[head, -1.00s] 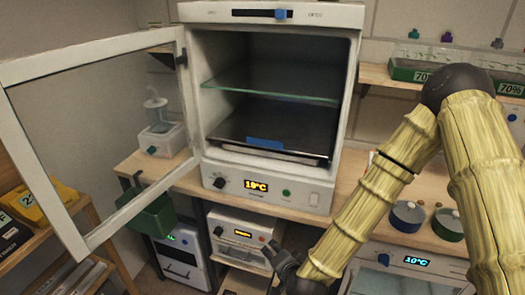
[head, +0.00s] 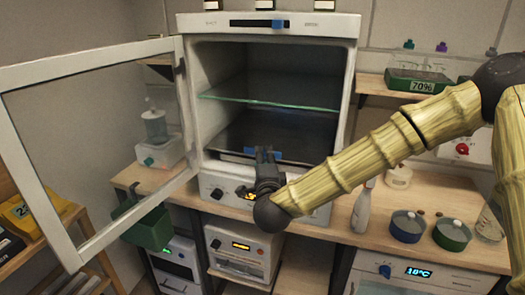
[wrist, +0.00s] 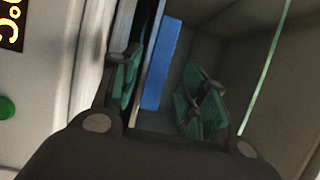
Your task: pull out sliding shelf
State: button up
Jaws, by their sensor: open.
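The cabinet (head: 349,100) stands on the bench with its glass door (head: 82,250) swung open to the left. Inside, the dark sliding shelf (head: 310,143) sits low, under a fixed glass shelf (head: 285,97). A blue strip (head: 249,151) marks its front edge. My gripper (head: 264,153) is at that front edge, partly covering the strip in the head view. In the wrist view my gripper (wrist: 165,88) is open, with green-padded fingers on either side of the blue strip (wrist: 163,62). I cannot tell whether either finger touches it.
A green bin (head: 150,230) hangs below the open door. The space directly before the cabinet holds my arm.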

jog(key=shift+w+a+p, duration=0.2)
jog(key=shift+w+p, duration=0.2)
jog(key=shift+w, duration=1.9)
jog(key=shift+c, duration=0.4)
grip_shut()
